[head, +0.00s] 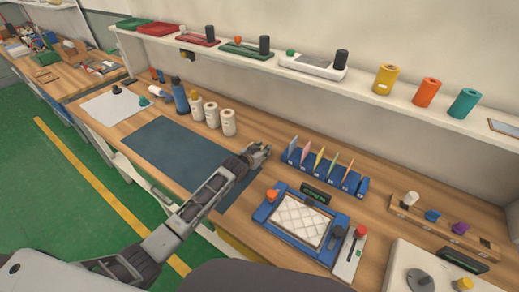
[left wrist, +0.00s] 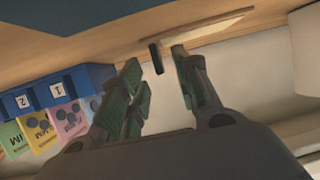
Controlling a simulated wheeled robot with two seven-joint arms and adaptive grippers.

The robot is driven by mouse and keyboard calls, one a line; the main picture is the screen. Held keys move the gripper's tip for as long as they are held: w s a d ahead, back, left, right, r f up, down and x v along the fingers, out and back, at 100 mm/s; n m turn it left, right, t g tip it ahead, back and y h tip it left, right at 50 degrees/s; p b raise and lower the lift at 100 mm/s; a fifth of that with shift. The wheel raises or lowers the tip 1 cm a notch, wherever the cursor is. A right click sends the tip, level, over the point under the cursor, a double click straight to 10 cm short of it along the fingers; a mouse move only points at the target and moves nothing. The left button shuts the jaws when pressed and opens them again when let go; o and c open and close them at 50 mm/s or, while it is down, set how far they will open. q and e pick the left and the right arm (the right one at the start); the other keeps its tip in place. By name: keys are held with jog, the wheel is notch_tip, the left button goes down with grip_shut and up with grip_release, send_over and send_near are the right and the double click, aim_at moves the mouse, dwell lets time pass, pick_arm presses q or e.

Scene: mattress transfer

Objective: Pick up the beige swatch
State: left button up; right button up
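My left gripper (head: 262,152) reaches over the workbench, just left of a blue rack (head: 325,178). In the left wrist view my gripper (left wrist: 160,82) has its green-padded fingers spread apart with nothing clearly between them. A thin, flat beige piece (left wrist: 212,28) shows past the fingertips, low against the wooden surface. It looks like the beige swatch, though I cannot be sure. In the head view I cannot make it out; the gripper may hide it. The rack holds several coloured swatches upright, and it also shows in the left wrist view (left wrist: 55,88). My right gripper is not visible.
A dark blue mat (head: 165,150) lies left of the rack. White rolls (head: 228,122) and a blue bottle (head: 180,97) stand behind it. A blue-framed tray with a quilted white pad (head: 299,220) sits in front of the rack. A shelf (head: 215,52) runs along the wall above.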

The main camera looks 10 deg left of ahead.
pick_arm(q)
jog(key=shift+x, duration=1.05)
grip_shut()
